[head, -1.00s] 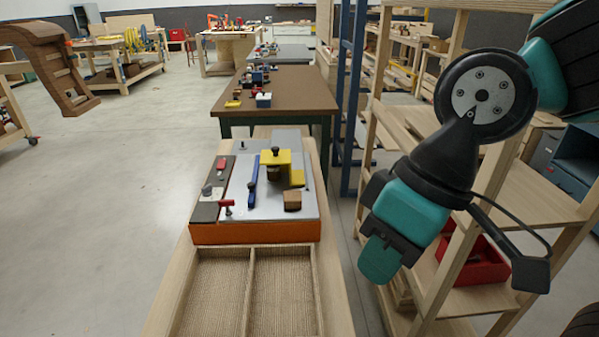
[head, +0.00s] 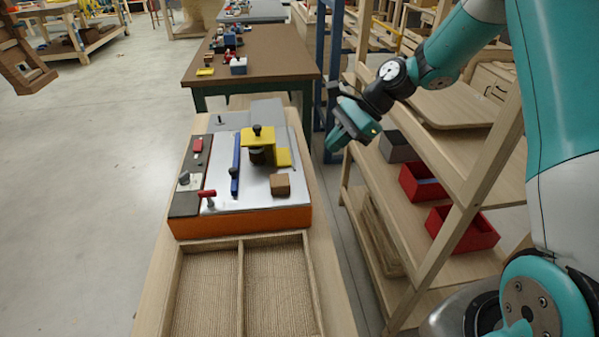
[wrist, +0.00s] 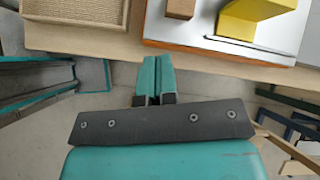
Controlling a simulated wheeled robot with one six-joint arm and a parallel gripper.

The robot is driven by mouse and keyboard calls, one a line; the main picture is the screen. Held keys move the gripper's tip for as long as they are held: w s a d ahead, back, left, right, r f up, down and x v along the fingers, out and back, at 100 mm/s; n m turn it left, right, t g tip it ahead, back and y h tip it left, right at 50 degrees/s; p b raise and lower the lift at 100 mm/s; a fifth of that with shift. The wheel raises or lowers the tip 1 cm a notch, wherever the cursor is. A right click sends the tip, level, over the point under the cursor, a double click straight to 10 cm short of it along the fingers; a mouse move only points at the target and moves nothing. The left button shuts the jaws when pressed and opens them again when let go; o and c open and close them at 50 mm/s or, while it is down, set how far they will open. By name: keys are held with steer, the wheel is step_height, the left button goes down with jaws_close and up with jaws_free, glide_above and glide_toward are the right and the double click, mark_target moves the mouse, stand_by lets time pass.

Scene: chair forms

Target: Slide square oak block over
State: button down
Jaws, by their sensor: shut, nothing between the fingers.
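The square oak block (head: 280,184) is a small brown cube on the white plate (head: 262,200) of the orange-edged board, near its front right corner. In the wrist view the block (wrist: 181,8) shows at the top edge, partly cut off. My gripper (head: 333,147) is to the right of the board, beyond the bench edge and apart from the block. In the wrist view my gripper (wrist: 155,62) has its teal fingers together, with nothing between them. The yellow clamp-like piece (head: 257,138) with a black knob stands just behind the block; it also shows in the wrist view (wrist: 255,12).
A blue bar (head: 235,166) lies left of the yellow piece. A red-handled part (head: 208,196) stands at the front left. A two-compartment woven tray (head: 278,285) is in front. A wooden shelf with red bins (head: 461,228) stands close on the right.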

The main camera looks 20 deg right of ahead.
mark_target(280, 184)
steer(key=w+d+f+m, duration=0.2)
steer(key=d+f+m, duration=0.2)
steer(key=shift+t+y, duration=0.3)
steer(key=p+x, duration=0.2)
steer(key=x, duration=0.8)
steer(key=shift+a, duration=0.2)
steer(key=shift+w+a+r+p, duration=0.1)
steer(key=shift+a+p, duration=0.3)
steer(key=shift+a, duration=0.2)
steer(key=shift+w+a+r+p, duration=0.15)
steer(key=shift+a+p, duration=0.2)
steer(key=shift+a, duration=0.3)
steer(key=shift+w+a+f, duration=0.15)
steer(key=shift+a+f, duration=0.1)
steer(key=shift+a, duration=0.3)
